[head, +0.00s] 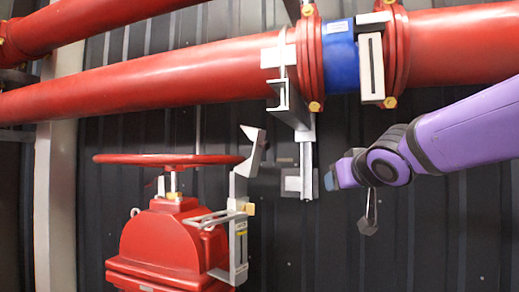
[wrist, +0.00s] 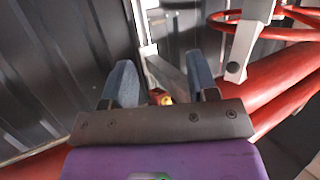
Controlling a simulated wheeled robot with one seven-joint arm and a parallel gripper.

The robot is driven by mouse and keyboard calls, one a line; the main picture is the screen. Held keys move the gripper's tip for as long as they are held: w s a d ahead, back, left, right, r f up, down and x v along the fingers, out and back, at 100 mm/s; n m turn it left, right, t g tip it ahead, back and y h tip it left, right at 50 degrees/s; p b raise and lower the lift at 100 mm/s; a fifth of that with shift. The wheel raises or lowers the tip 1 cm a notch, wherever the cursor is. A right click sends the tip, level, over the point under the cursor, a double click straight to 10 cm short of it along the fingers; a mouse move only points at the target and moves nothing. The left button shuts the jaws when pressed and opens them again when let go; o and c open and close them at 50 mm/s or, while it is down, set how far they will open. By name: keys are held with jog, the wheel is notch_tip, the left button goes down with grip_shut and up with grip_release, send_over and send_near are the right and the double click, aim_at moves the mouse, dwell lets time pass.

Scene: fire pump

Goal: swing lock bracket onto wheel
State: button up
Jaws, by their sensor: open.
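The red handwheel (head: 165,159) sits on top of the red valve body (head: 165,245) at the left of the head view. The grey lock bracket (head: 239,190) stands upright on the valve's right side, its bent upper end close to the wheel's right rim; I cannot tell whether they touch. My gripper (head: 335,172) is to the right of the bracket, apart from it. In the wrist view my gripper (wrist: 160,68) is open with its two fingers spread. The bracket (wrist: 240,45) and wheel (wrist: 285,15) show beyond the right finger.
A grey pipe support (head: 305,160) hangs between my gripper and the bracket. A grey bar (wrist: 166,76) shows between my fingers; contact is unclear. A large red pipe (head: 190,75) with a blue section (head: 340,55) runs above. The dark ribbed wall (head: 440,230) stands behind.

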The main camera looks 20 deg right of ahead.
jog(key=w+a+r+n+t+y, duration=0.2)
jog(key=w+r+t+y, duration=0.1)
jog(key=w+r, duration=0.25)
jog(key=n+g+y, duration=0.2)
jog(key=n+y, duration=0.3)
jog(key=y, duration=0.3)
send_near(259, 145)
jog(key=x, duration=1)
jog(key=shift+w+d+f, duration=0.2)
jog(key=shift+w+d, duration=0.1)
jog(key=shift+c, duration=0.5)
grip_shut()
jog(key=shift+w+a+r+n+g, duration=0.3)
jog(key=shift+r+g, duration=0.15)
jog(key=shift+g, duration=0.15)
jog(key=shift+d+h, duration=0.1)
jog(key=shift+h, duration=0.2)
